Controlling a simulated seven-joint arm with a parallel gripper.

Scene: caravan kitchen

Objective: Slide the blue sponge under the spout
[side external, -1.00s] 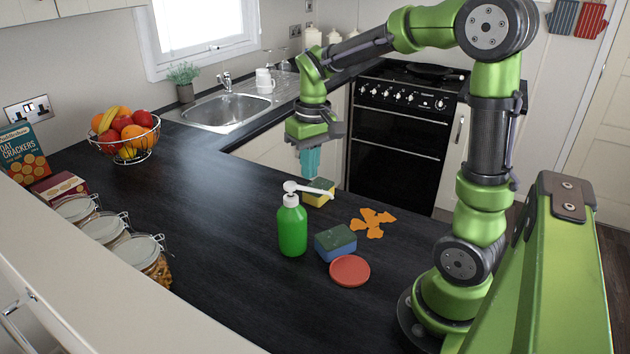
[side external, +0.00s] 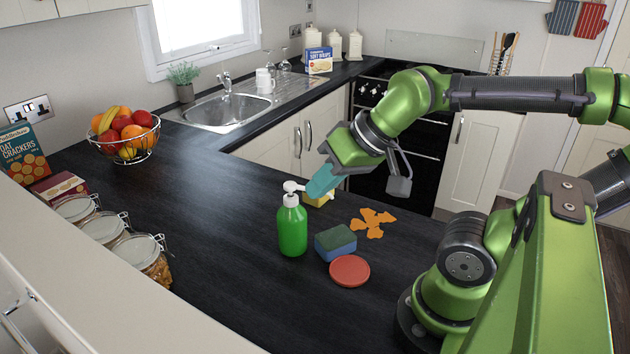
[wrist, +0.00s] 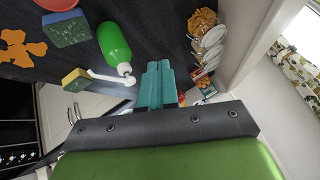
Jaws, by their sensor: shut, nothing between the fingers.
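The blue sponge (side external: 335,243), with a dark green top, lies on the dark worktop right of the green soap bottle (side external: 292,229). It also shows in the wrist view (wrist: 66,28). The bottle stands upright. Its white spout (side external: 312,189) points to the right, toward the yellow sponge (side external: 318,199) rather than the blue one. My gripper (side external: 314,192) is shut and empty, tilted down-left, with its teal fingers beside the pump head in the side view. In the wrist view the fingers (wrist: 157,70) are together, near the spout. Whether they touch it I cannot tell.
A red disc (side external: 350,271) lies in front of the blue sponge, and orange flat pieces (side external: 372,221) lie behind it to the right. Lidded jars (side external: 106,232) and a fruit basket (side external: 127,139) stand at the left. The worktop left of the bottle is clear.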

